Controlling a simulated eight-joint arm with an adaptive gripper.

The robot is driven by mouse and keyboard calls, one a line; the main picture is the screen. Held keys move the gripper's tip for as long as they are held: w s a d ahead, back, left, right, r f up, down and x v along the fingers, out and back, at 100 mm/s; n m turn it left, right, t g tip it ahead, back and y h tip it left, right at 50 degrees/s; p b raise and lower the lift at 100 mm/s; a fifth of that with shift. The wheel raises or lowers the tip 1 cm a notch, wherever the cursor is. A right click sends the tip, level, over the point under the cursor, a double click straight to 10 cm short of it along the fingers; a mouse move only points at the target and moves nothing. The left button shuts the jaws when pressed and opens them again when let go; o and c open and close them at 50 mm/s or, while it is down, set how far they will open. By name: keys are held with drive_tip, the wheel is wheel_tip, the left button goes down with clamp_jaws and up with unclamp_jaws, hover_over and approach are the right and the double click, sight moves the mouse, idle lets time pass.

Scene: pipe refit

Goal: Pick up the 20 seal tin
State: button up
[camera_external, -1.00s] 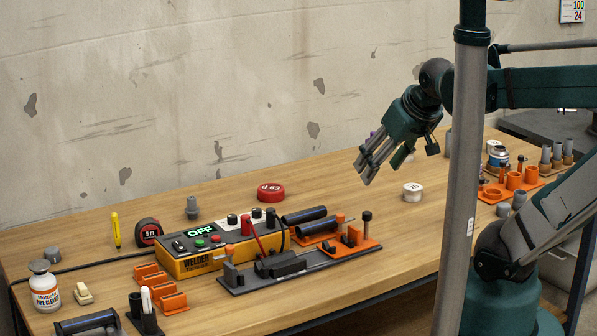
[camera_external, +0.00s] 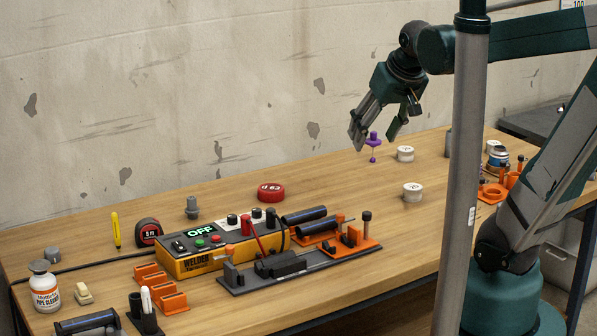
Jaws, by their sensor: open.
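Two white round tins lie on the table right of centre: a far tin (camera_external: 405,153) and a nearer tin (camera_external: 412,192). Each has a dark mark on its lid, too small to read, so I cannot tell which is the 20 seal tin. A red tin (camera_external: 270,192) marked "d 63" lies behind the welder. My gripper (camera_external: 377,138) is open and empty, pointing down above the table. In the picture it is left of and above the far white tin, apart from both white tins.
A purple stemmed piece (camera_external: 373,143) shows beside my fingers. The yellow welder box (camera_external: 195,258) and a grey rail with orange clamps (camera_external: 300,262) fill the centre-left. Orange holders (camera_external: 491,193) and a blue-white can (camera_external: 497,157) stand right.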

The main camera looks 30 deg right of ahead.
drive_tip(key=w+d+r+m+g+p, duration=0.1)
drive_tip(key=w+d+r+m+p, duration=0.1)
drive_tip(key=w+d, duration=0.3)
drive_tip(key=w+d+r+m+g+p, duration=0.1)
drive_tip(key=w+d+r, duration=0.15)
drive_tip(key=w, duration=0.55)
drive_tip(key=m+g+p, duration=0.4)
drive_tip(key=m+p, duration=0.4)
drive_tip(key=m, duration=0.2)
hover_over(405, 148)
drive_tip(key=f, duration=1.9)
drive_tip(key=shift+s+a+f, duration=0.15)
drive_tip(key=shift+a+f, duration=0.15)
drive_tip(key=shift+a, duration=0.1)
drive_tip(key=shift+d+f, duration=0.3)
drive_tip(key=shift+f, duration=0.05)
drive_tip(key=shift+f, duration=1.25)
